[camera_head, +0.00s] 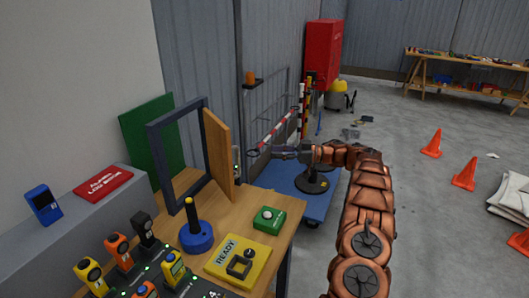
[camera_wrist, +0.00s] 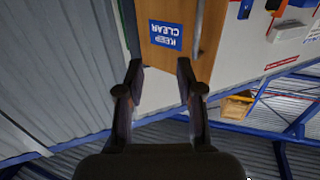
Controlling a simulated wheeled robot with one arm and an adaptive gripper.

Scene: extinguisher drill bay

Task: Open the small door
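The small wooden door (camera_head: 217,152) stands on the table in a dark blue-grey frame (camera_head: 152,150). It is swung out at an angle from the frame, and the opening shows clear. A small grey fitting (camera_head: 236,163) sits at its right side. My gripper (camera_head: 256,153) is to the right of the door; its tips are near the fitting, and I cannot tell if they touch. In the wrist view my gripper (camera_wrist: 160,72) is open, with nothing held between the fingers. A wooden surface (camera_wrist: 205,35) with a blue KEEP CLEAR sign (camera_wrist: 166,34) shows beyond the fingertips, upside down.
The wooden table (camera_head: 255,198) holds a blue base with a post (camera_head: 196,236), a green button box (camera_head: 268,219) and a yellow READY box (camera_head: 238,262). A blue cart (camera_head: 318,205) stands behind. Orange cones (camera_head: 465,175) stand on the open floor at right.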

